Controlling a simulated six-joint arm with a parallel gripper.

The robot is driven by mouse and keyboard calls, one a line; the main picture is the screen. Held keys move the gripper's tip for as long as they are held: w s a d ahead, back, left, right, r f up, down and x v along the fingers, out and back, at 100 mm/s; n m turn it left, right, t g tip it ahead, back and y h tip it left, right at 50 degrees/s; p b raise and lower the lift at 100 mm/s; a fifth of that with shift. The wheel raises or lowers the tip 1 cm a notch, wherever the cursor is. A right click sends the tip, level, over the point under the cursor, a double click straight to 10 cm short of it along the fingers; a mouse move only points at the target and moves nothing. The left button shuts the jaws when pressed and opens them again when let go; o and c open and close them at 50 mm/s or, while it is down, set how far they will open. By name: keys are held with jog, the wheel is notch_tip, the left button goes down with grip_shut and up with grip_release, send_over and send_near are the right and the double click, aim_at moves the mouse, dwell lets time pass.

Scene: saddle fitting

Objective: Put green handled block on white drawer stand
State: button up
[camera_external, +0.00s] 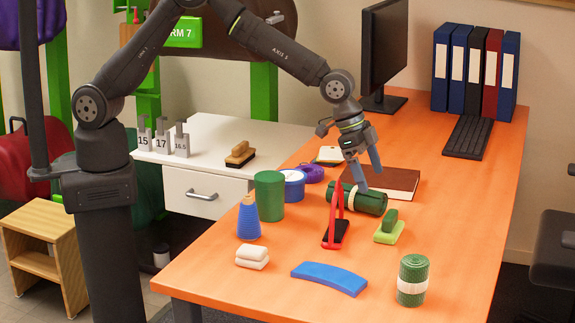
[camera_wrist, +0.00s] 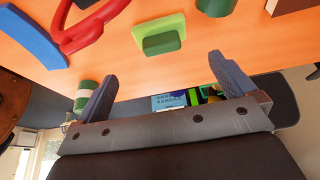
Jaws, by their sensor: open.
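The green handled block (camera_external: 389,229), a light green base with a dark green grip on top, stands on the orange table right of centre. In the wrist view the block (camera_wrist: 160,36) lies beyond the fingertips, roughly between them across the picture. My gripper (camera_external: 368,179) is open and empty, above the table and apart from the block. Both fingers also show in the wrist view (camera_wrist: 162,72). The white drawer stand (camera_external: 232,129) is at the left behind the table, with a grey-handled drawer. A wooden brush and several numbered grey pieces stand on its top.
A red-handled tool (camera_external: 335,232) stands just left of the block. A dark green roll (camera_external: 358,199) and a brown book (camera_external: 385,181) lie behind it. A green cup (camera_external: 269,196) stands nearer the stand. The stand's front top is partly clear.

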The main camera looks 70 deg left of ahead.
aim_at(388, 213)
jog(key=x, duration=0.9)
jog(key=d+x, duration=0.1)
jog(key=x, duration=0.4)
jog(key=shift+w+r, duration=0.3)
jog(key=shift+w, duration=0.1)
jog(key=shift+c, duration=0.2)
jog(key=c, duration=0.8)
